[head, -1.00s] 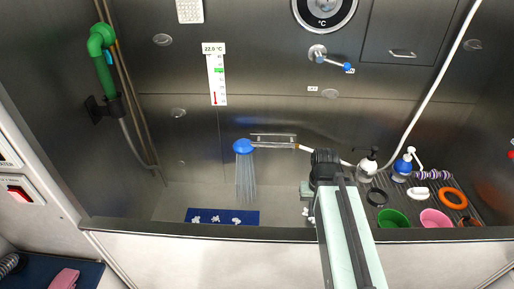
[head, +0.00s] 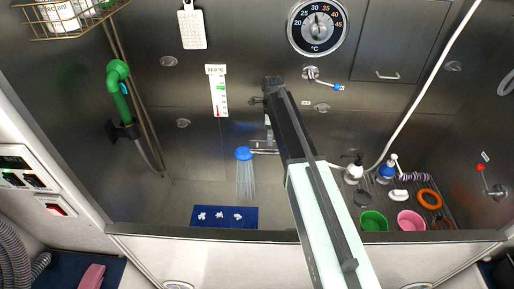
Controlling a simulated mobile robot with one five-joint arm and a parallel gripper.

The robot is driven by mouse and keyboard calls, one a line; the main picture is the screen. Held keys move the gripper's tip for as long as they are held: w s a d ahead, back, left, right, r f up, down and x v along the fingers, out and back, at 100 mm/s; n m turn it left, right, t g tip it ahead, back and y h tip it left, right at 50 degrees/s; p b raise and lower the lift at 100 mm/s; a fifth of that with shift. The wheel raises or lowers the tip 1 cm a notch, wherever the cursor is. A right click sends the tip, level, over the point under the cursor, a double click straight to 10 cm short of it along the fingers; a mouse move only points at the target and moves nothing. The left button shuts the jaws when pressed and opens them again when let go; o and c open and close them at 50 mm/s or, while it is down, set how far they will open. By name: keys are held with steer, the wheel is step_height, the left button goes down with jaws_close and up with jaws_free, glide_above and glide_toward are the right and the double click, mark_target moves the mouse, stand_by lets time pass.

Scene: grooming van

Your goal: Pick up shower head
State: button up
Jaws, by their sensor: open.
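A blue shower head (head: 243,153) with a light handle sits low at the back wall of the tub and sprays water downward. Its handle runs right, partly hidden behind my arm, and a white hose continues on the far side. My gripper (head: 268,137) is open, small in the picture and partly covered by my arm. It appears close to the handle, just right of the blue head; I cannot tell whether it touches. A green nozzle (head: 118,85) on a hose hangs in a holder on the left wall.
Right of my arm, a rack holds pump bottles (head: 387,172), a green bowl (head: 373,221), a pink bowl (head: 410,220) and rings. A blue mat (head: 245,217) lies on the tub floor. The tub's front rim (head: 180,232) crosses below.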

mark_target(269, 150)
step_height(269, 150, down, 8)
steer(key=b, duration=0.8)
steer(key=shift+a+f, duration=0.1)
steer(key=shift+f, duration=0.05)
steer(key=shift+r, duration=0.2)
steer(key=shift+c, duration=0.7)
jaws_close()
